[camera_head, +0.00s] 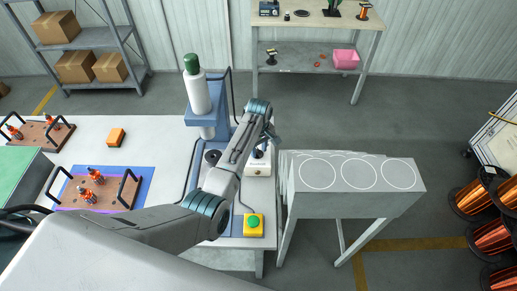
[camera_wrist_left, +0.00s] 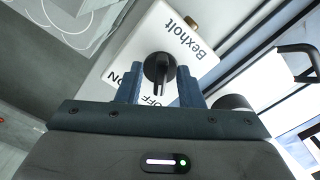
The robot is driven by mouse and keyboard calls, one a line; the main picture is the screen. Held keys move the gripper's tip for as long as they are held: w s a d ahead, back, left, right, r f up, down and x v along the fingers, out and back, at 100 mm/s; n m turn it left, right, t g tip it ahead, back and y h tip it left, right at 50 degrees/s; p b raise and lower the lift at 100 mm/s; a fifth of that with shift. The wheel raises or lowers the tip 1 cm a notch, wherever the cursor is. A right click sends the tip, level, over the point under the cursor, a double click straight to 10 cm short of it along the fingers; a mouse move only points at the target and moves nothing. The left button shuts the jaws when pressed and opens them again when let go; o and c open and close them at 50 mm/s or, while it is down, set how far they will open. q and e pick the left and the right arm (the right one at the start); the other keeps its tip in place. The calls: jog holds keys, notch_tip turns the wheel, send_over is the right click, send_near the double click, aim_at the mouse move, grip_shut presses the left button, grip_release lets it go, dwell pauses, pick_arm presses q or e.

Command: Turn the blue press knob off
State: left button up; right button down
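The blue press (camera_head: 203,120) with a white and green cylinder stands at the table's right side. In the left wrist view, the black knob (camera_wrist_left: 158,68) sits on a white box (camera_wrist_left: 190,50) marked Bexholt, ON and OFF. The knob's bar points down the picture, near the OFF lettering, which is partly covered. My left gripper (camera_wrist_left: 160,92) is open, with one blue-grey finger on each side of the knob's lower end and visible gaps. In the head view my left gripper (camera_head: 265,140) is over the small control box (camera_head: 258,168), and the knob is mostly hidden. My right gripper is out of view.
A yellow box with a green button (camera_head: 253,222) is at the table's front right corner. A grey stand with several white circles (camera_head: 358,205) is right of the table. Brown boards with handles (camera_head: 120,192) and an orange block (camera_head: 116,137) lie on the left.

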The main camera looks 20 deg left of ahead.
aim_at(259, 150)
pick_arm(q)
notch_tip(259, 150, up, 11)
jog(key=b, duration=0.3)
dwell(0.5)
jog(key=shift+s+f, duration=0.1)
jog(key=shift+f, duration=0.15)
